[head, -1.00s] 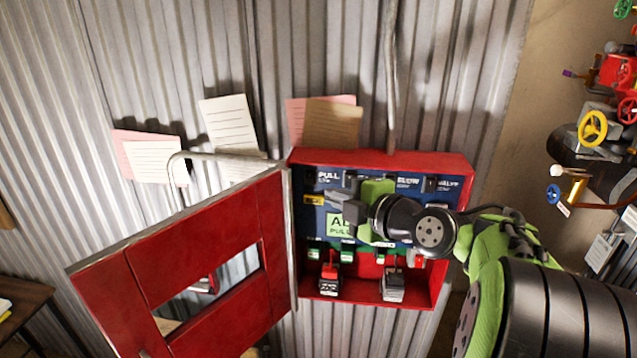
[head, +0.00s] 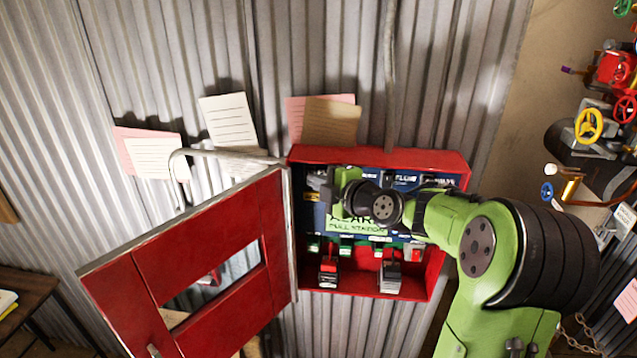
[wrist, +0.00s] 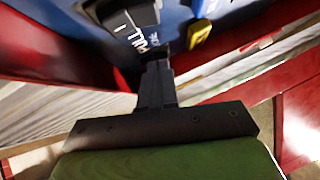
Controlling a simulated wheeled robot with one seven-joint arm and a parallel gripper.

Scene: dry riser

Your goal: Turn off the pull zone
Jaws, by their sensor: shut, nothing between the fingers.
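The red alarm cabinet (head: 430,157) hangs open on the corrugated wall, with a blue panel inside. The pull zone label (wrist: 145,32), with white letters reading PULL, shows in the wrist view. In the head view my arm covers that upper left part of the panel. My gripper (head: 326,187) is inside the cabinet at the panel's upper left. In the wrist view its fingers (wrist: 155,70) are together and empty, with their tips close beside the label. I cannot tell whether they touch the panel. The pull zone's switch is not clearly visible.
The cabinet's red door (head: 210,265) stands open to the left. A yellow tag (wrist: 199,32) is right of my fingertips. A green pull station label (head: 362,225) and red and grey switches (head: 328,271) are lower down. Valves with coloured handwheels (head: 589,126) stand far right.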

